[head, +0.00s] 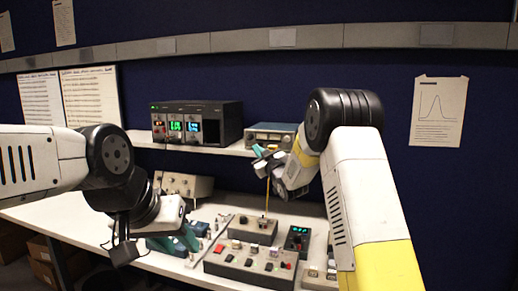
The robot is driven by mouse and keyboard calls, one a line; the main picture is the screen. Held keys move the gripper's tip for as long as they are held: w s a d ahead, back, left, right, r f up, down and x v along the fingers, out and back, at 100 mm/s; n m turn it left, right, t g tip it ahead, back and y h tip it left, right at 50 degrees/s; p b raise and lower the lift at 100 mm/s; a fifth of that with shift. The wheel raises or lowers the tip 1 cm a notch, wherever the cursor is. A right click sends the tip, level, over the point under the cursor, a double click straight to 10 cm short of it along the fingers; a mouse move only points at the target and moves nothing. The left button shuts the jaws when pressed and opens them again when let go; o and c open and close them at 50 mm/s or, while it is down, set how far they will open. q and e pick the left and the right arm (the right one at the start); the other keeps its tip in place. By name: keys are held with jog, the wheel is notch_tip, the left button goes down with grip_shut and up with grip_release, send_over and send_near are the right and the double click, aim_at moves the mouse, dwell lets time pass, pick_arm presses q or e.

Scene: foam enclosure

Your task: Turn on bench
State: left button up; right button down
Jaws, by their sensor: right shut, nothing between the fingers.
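A long grey control box (222,265) on the bench has a red switch, black knobs and light buttons on top. A smaller grey box (253,232) with knobs stands just behind it. A black meter (297,240) with a lit green display is to their right. My right gripper (268,160), with teal fingertips, is above and behind these boxes and is shut and empty. A thin orange upright (267,192) shows beneath it; I cannot tell whether they touch.
A black power supply (222,120) with lit displays and a blue-grey instrument (270,134) stand on the shelf (225,150). A beige box (185,184) sits below the shelf. White bench top (60,218) is clear at the left. My right arm hides the bench's right side.

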jog(key=shift+w+d+f, duration=0.1)
jog(key=shift+w+d, duration=0.2)
jog(key=shift+w, duration=0.55)
jog(key=shift+w, duration=0.1)
dwell(1.4)
jog(key=shift+w+d, duration=0.1)
jog(key=shift+w, duration=0.2)
jog(key=shift+w+d, duration=0.1)
jog(key=shift+w, duration=0.1)
dwell(0.6)
jog(key=shift+s, duration=0.1)
jog(key=shift+s+a, duration=0.2)
jog(key=shift+s, duration=0.35)
jog(key=s, duration=0.1)
jog(key=s+a, duration=0.1)
jog(key=s, duration=0.2)
jog(key=shift+s+a+r, duration=0.3)
jog(key=shift+s, duration=0.05)
